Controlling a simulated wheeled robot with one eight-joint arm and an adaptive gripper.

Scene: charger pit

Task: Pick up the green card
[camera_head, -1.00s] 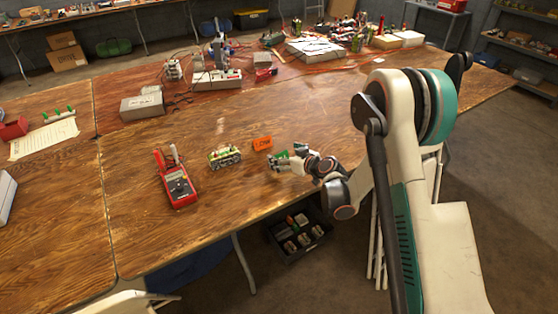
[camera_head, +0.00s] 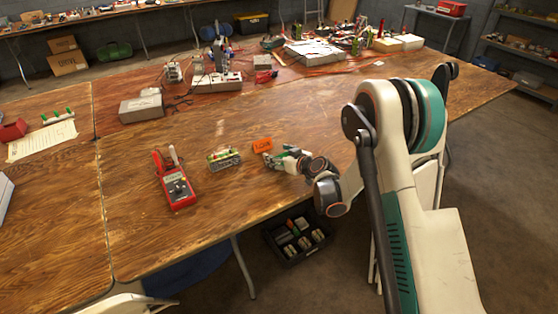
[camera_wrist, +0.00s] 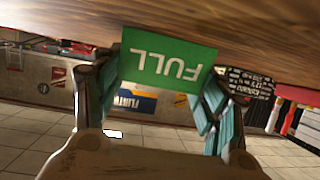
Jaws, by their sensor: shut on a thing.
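The green card (camera_wrist: 168,62) fills the upper middle of the wrist view. It carries white lettering that reads "FULL", upside down in the picture. My gripper (camera_wrist: 160,88) is shut on it, with a finger at each side of the card. In the head view my gripper (camera_head: 277,158) is at the front part of the wooden table, just right of the orange card. The green card is too small and too covered by the fingers to make out clearly there. I cannot tell whether the card is clear of the table top.
An orange card (camera_head: 262,144) stands close to the left of my gripper. A green-topped battery pack (camera_head: 224,158) and a red multimeter (camera_head: 178,187) are farther left. A dark crate (camera_head: 297,237) sits on the floor under the table edge.

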